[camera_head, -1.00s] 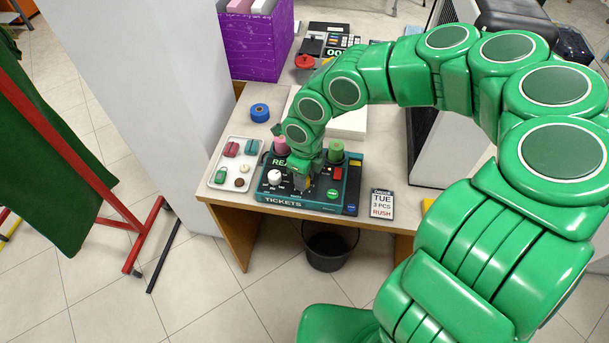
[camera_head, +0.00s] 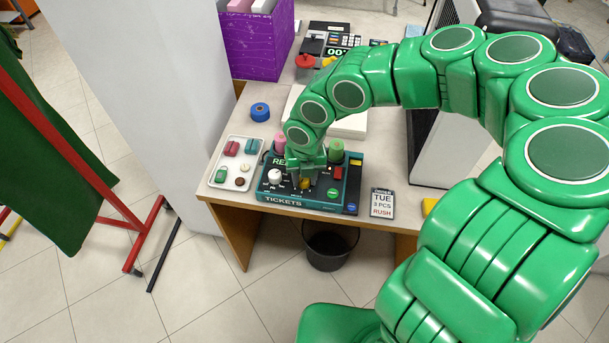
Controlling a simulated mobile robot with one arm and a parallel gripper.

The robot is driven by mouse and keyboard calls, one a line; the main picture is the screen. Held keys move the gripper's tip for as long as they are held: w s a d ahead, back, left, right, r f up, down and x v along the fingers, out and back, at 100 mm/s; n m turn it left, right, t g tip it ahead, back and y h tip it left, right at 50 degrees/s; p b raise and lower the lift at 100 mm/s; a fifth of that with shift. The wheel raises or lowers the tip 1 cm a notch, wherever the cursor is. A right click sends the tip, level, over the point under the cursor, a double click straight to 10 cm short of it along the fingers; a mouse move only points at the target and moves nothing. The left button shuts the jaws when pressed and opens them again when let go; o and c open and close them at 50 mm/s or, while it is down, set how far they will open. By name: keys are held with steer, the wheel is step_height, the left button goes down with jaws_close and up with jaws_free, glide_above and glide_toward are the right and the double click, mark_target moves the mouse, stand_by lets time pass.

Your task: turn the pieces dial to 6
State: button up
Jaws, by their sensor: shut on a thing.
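The dark ticket machine (camera_head: 290,201) with teal edges stands at the front of the desk, with "TICKETS" on its front. A white knob (camera_head: 275,176) is on its left side. My gripper (camera_head: 305,181) points down over the middle of the panel and is shut on a yellow dial (camera_head: 305,184). Only a small part of this dial shows; the fingers hide the rest. Its scale and pointer are too small and covered to read. An order card (camera_head: 382,204) reading "TUE 3 PCS RUSH" stands right of the machine.
A white tray (camera_head: 225,187) of small coloured items lies left of the machine. Pink (camera_head: 280,143) and green (camera_head: 336,151) rolls stand at its back edge. Red and green buttons (camera_head: 333,193) are on its right. A blue tape roll (camera_head: 260,112) is behind the tray.

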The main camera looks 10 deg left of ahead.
steer(key=shift+a+m, duration=0.1)
steer(key=shift+m, duration=2.1)
steer(key=o, duration=1)
steer(key=shift+o, duration=0.2)
steer(key=shift+r, duration=3.95)
steer(key=shift+w, duration=0.1)
